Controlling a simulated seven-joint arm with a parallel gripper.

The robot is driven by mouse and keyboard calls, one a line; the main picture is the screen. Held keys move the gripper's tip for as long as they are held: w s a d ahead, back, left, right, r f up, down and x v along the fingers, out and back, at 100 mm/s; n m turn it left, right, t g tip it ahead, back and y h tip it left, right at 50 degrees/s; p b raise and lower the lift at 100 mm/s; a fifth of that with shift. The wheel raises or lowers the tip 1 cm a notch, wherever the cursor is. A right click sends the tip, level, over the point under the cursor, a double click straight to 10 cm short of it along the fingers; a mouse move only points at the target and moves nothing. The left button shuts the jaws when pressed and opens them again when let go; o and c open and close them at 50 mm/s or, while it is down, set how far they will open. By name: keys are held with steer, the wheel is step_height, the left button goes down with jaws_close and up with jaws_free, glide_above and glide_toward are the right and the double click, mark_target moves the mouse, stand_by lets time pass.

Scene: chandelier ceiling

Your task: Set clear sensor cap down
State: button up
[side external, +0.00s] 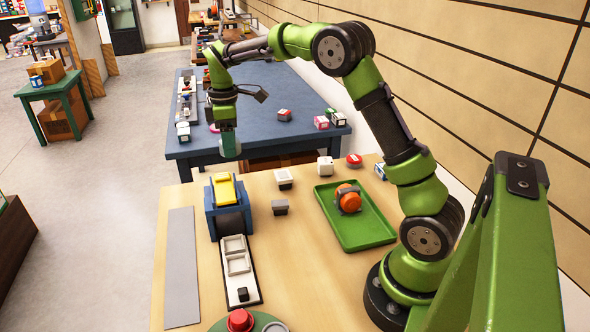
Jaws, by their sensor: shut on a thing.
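My gripper (226,128) hangs at the end of my green arm, at the upper left, above the far left part of the wooden table. It points down and is shut on a pale, see-through piece that looks like the clear sensor cap (231,148). The cap is held up in the air, behind and above the blue block with a yellow top (226,192). The fingers hide part of the cap, and its fine shape is too small to tell.
A white panel (238,262) with square frames and a black knob lies before the blue block. A green tray (378,232) holds an orange item. Small blocks (284,178) stand nearby. A red button (240,320) is at the front. Bare wood (305,275) lies in the middle.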

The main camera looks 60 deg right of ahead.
steer(key=s+a, duration=0.7)
steer(key=s, duration=0.3)
steer(key=n, duration=0.1)
glide_above(278, 255)
steer(key=f, duration=0.2)
step_height(278, 255, down, 10)
steer(key=shift+s+f, duration=0.1)
steer(key=shift+s, duration=0.05)
steer(key=shift+f, duration=2.1)
steer(key=shift+f, duration=0.15)
steer(key=o, duration=1)
